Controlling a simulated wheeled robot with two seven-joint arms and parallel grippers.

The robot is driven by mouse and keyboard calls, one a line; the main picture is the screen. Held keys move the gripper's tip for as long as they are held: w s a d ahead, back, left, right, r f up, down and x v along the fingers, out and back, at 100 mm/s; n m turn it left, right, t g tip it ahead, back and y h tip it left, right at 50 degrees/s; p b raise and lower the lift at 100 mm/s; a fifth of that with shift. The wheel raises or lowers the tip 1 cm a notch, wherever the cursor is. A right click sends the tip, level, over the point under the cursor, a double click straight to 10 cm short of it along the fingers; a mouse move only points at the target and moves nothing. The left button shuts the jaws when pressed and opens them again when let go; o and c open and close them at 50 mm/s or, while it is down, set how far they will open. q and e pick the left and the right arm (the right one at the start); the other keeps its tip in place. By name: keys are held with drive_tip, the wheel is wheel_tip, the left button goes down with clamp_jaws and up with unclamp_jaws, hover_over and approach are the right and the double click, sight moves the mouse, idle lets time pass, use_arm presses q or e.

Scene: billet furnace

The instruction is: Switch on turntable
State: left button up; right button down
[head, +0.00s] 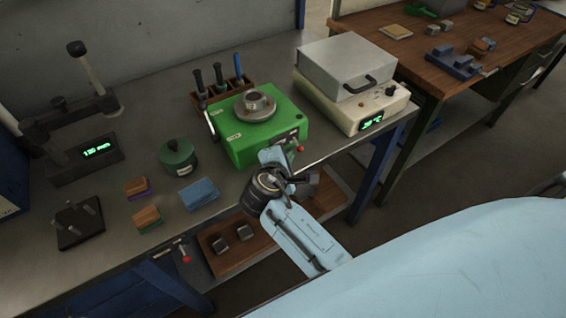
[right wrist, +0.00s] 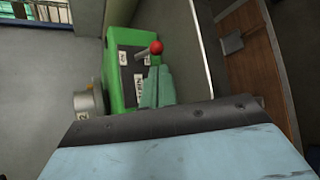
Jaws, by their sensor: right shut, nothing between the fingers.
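The turntable (head: 262,130) is a green box with a round grey metal disc (head: 256,104) on top, standing near the front edge of the workbench. Its front panel has a dark plate with labels and a lever with a red ball (head: 300,149). The red ball (right wrist: 156,47) also shows in the right wrist view, just beyond the fingertips. My right gripper (head: 276,157) is in front of the turntable's panel, shut and empty. In the right wrist view its fingers (right wrist: 157,85) overlap part of the panel; whether they touch the lever cannot be told. My left gripper is out of view.
A furnace (head: 346,80) with a green display stands right of the turntable. A tool rack (head: 222,94) is behind it. A round green container (head: 178,157) and a blue block (head: 199,193) lie left. A wooden shelf (head: 325,205) is below the bench edge.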

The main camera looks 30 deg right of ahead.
sight(297, 144)
drive_tip(key=shift+x, duration=1.45)
